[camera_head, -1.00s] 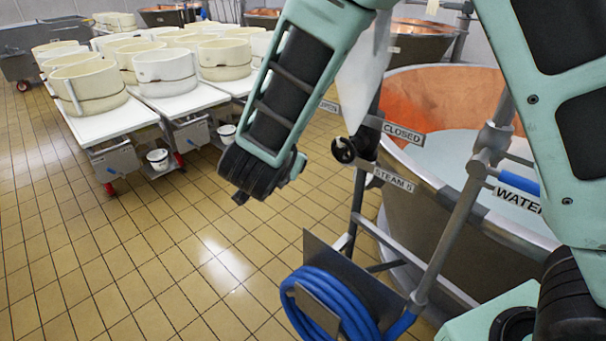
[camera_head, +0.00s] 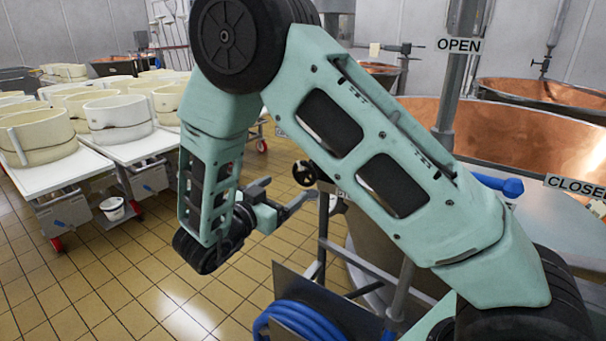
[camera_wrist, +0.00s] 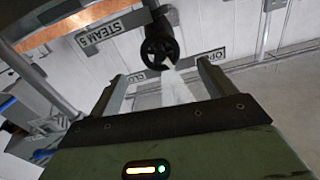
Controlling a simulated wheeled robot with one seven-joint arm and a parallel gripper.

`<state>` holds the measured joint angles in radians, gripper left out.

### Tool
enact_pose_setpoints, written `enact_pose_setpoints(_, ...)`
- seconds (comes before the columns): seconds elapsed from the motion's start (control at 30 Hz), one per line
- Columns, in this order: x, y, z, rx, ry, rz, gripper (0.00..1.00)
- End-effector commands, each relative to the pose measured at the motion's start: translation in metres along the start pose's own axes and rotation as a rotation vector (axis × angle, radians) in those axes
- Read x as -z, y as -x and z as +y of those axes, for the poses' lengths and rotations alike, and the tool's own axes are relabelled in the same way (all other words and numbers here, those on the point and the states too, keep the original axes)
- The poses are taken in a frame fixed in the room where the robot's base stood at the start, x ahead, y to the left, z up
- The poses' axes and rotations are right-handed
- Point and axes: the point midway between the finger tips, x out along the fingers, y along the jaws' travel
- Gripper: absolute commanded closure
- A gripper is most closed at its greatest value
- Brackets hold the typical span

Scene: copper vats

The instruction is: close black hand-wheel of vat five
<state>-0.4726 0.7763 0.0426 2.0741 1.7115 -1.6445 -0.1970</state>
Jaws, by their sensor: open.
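The black hand-wheel (camera_head: 304,173) is small and round, with spokes, and stands on a pipe beside the copper vat. In the wrist view the hand-wheel (camera_wrist: 159,48) is just beyond the fingertips, roughly centred between them. A "STEAM 5" label (camera_wrist: 112,27) is left of it there. My gripper (camera_head: 291,188) is open and empty, its fingers pointing toward the wheel; it also shows in the wrist view (camera_wrist: 162,78). A gap seems to remain between fingers and wheel. My arm hides part of the vat and the wheel's labels in the head view.
The copper vat (camera_head: 545,140) stands at right, with "OPEN" (camera_head: 459,45) and "CLOSED" (camera_head: 580,186) labels on other pipework near it. A blue hose coil (camera_head: 300,322) hangs below on a metal frame. White tables (camera_head: 60,178) with moulds are left.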

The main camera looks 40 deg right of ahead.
Motion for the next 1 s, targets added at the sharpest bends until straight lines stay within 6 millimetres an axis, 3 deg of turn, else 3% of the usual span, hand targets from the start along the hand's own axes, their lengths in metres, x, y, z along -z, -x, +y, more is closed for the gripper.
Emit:
enact_pose_setpoints(0.2,0.001,-0.047,0.001,-0.004,0.001,0.001,0.18)
enact_pose_setpoints(0.4,0.001,-0.078,0.001,-0.002,0.001,0.000,0.18)
enact_pose_setpoints(0.6,0.000,-0.092,0.000,0.001,0.000,-0.001,0.18)
enact_pose_setpoints(0.9,0.000,-0.094,0.000,0.001,0.000,-0.001,0.18)
enact_pose_setpoints(1.0,0.000,-0.094,0.000,0.001,0.000,-0.001,0.43)
